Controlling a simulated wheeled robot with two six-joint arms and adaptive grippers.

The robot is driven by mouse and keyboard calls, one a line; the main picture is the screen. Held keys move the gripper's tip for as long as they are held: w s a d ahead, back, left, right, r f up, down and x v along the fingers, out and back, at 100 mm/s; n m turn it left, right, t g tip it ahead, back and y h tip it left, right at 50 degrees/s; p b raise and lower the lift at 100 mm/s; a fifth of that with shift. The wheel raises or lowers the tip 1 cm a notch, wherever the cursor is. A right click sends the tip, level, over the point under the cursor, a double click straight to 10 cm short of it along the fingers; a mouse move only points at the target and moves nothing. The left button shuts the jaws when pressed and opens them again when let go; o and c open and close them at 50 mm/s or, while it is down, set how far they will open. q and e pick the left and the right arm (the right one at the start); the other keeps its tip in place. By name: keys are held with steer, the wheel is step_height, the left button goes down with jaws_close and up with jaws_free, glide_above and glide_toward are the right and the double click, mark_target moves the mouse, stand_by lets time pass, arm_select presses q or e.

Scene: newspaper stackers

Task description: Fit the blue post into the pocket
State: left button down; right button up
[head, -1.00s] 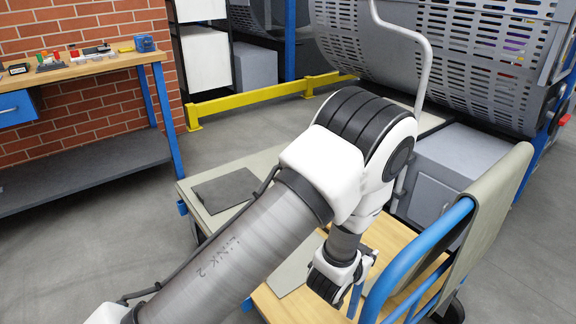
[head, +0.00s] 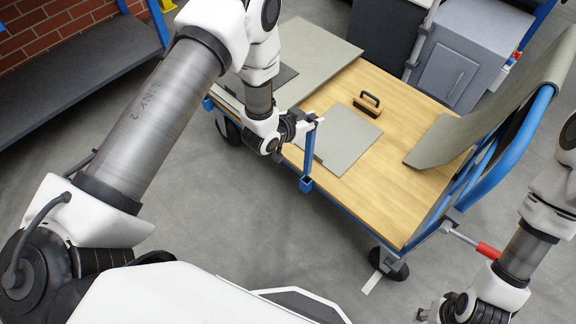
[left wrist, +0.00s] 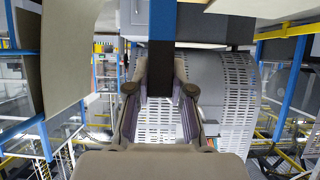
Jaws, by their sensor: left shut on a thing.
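The blue post (head: 310,150) stands nearly upright at the near long edge of the cart. My left gripper (head: 313,122) is shut on its upper part. The blue pocket (head: 306,185), a small square socket, sits on the cart's side at the post's lower end. The post's foot lines up with it in the picture; I cannot tell how deep it sits. My right gripper (head: 450,309) is low at the right, away from the cart, its fingers unclear.
The cart's wooden deck (head: 400,185) carries a grey sheet (head: 338,138), a black-handled wooden block (head: 368,104) and a large grey board (head: 318,50). Clear floor lies in front of the cart.

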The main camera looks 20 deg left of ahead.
mark_target(309, 144)
arm_select(q)
steer(key=f, duration=0.5)
steer(key=f+b, duration=0.1)
steer(key=f, duration=0.4)
steer(key=shift+s+d+f, duration=0.1)
steer(key=shift+d, duration=0.1)
steer(key=shift+f+b, duration=0.15)
steer(key=shift+b, duration=0.2)
steer(key=c, duration=1)
jaws_free()
